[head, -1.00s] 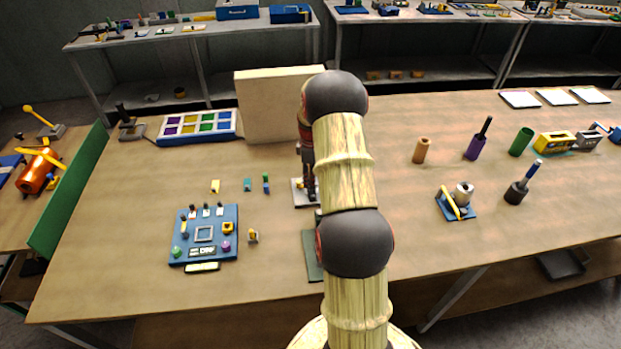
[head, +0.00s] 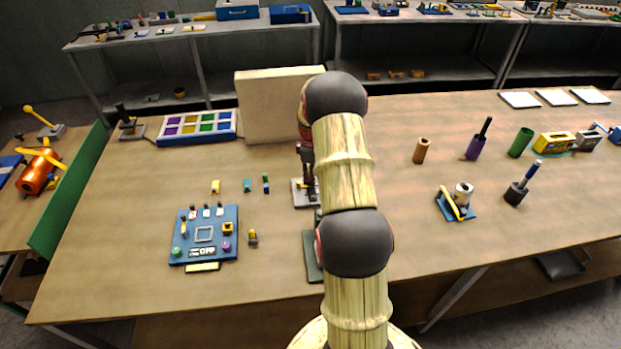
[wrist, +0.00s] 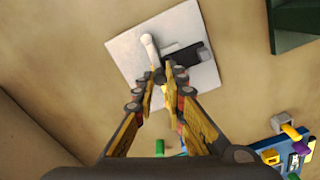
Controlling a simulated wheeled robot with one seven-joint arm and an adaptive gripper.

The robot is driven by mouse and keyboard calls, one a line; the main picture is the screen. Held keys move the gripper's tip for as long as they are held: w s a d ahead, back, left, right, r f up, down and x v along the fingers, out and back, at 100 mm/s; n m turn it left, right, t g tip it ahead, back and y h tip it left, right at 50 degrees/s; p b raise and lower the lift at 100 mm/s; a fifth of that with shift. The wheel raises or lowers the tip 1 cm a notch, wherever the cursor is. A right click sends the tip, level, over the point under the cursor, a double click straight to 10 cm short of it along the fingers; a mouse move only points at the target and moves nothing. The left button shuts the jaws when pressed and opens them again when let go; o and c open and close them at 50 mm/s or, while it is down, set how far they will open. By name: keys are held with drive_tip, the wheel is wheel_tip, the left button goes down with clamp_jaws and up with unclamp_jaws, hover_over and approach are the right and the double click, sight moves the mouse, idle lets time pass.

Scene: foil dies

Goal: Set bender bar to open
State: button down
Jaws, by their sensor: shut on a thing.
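The bender has a pale grey square plate (wrist: 122,50) with a dark block (wrist: 190,54) on it. Its light bar (wrist: 150,48) has a rounded outer end and runs down to between my fingertips in the wrist view. My gripper (wrist: 161,76) is closed around the lower end of this bar, over the plate; the exact contact is partly hidden by the fingers. In the head view my gripper (head: 306,178) is low over the bender plate (head: 301,203), and my arm covers the right side of the bender.
A blue panel (head: 187,256) with small parts stands left of the bender. A beige upright block (head: 275,105) stands behind it. A dark green mat (head: 311,262) lies in front, partly behind my arm. Small loose pieces lie between panel and block. Cups and holders stand farther right.

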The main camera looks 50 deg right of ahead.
drive_tip(key=m, duration=0.1)
drive_tip(key=d+m, duration=0.1)
drive_tip(key=m, duration=0.1)
drive_tip(key=w+d+m+p, duration=0.1)
drive_tip(key=m, duration=0.1)
drive_tip(key=shift+w, duration=0.1)
drive_tip(key=d+m, duration=0.1)
drive_tip(key=m, duration=0.3)
drive_tip(key=shift+w+d+p, duration=0.15)
drive_tip(key=shift+d+p, duration=0.15)
drive_tip(key=shift+d, duration=0.1)
drive_tip(key=m, duration=0.2)
drive_tip(key=d+m, duration=0.1)
drive_tip(key=m, duration=0.1)
drive_tip(key=shift+d+r, duration=0.1)
drive_tip(key=shift+d, duration=0.2)
drive_tip(key=shift+s+d+m, duration=0.3)
drive_tip(key=shift+d+m, duration=0.1)
drive_tip(key=shift+m, duration=0.65)
drive_tip(key=shift+s+d+m, duration=0.25)
drive_tip(key=shift+d+m, duration=0.15)
drive_tip(key=shift+m, duration=0.65)
drive_tip(key=c, duration=1.8)
unclamp_jaws()
wheel_tip(320, 180, up, 12)
drive_tip(key=shift+f, duration=0.1)
